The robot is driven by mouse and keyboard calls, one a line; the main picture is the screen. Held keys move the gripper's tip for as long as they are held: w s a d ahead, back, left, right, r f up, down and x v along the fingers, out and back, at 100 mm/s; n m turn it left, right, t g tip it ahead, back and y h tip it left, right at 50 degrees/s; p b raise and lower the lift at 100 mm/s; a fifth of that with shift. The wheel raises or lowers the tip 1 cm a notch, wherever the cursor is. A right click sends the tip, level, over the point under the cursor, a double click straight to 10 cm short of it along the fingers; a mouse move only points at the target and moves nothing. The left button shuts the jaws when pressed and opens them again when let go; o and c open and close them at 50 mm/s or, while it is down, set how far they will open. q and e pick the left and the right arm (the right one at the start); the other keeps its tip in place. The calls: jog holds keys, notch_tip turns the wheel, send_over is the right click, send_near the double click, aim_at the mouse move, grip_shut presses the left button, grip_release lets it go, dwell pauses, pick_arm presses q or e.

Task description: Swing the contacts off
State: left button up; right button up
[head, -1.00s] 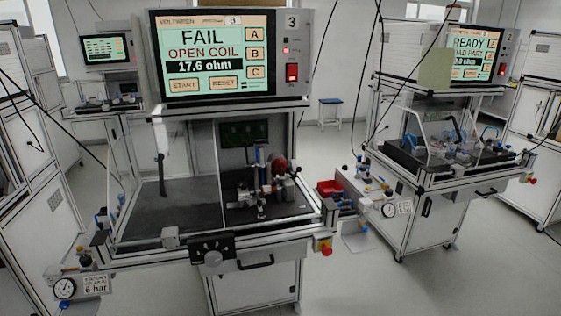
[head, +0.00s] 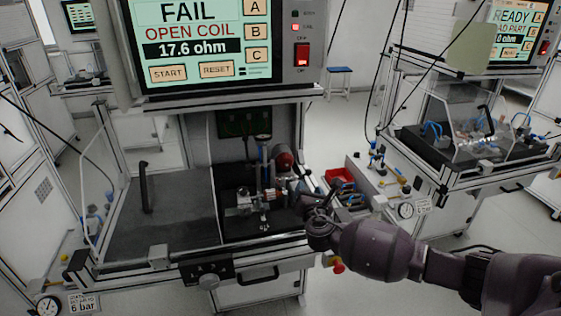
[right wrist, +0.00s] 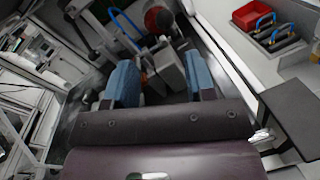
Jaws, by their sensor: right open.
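The test fixture with its metal clamp and contact parts (head: 262,198) stands on the dark bed of the near test station. I cannot tell the contacts apart from the rest of the fixture. A dark red round part (head: 284,160) sits behind it on the right and also shows in the right wrist view (right wrist: 158,20). My right gripper (head: 312,200) is just right of the fixture, at the station's right edge. In the right wrist view its two blue fingers (right wrist: 160,82) are apart, with grey fixture blocks (right wrist: 172,70) beyond them. My left gripper is not in view.
The station's screen (head: 205,40) reads FAIL, OPEN COIL, 17.6 ohm. A black upright handle (head: 145,187) stands on the left of the bed. A red bin (head: 340,178) lies right of the station. A second station (head: 470,140) stands farther right.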

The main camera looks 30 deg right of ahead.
aim_at(309, 174)
jog(key=shift+n+h, duration=0.3)
jog(key=shift+n, duration=0.4)
jog(key=x, duration=1)
jog(key=shift+s+d+r+b, duration=0.15)
jog(key=shift+d+r+b, duration=0.15)
jog(key=shift+d, duration=0.15)
grip_shut()
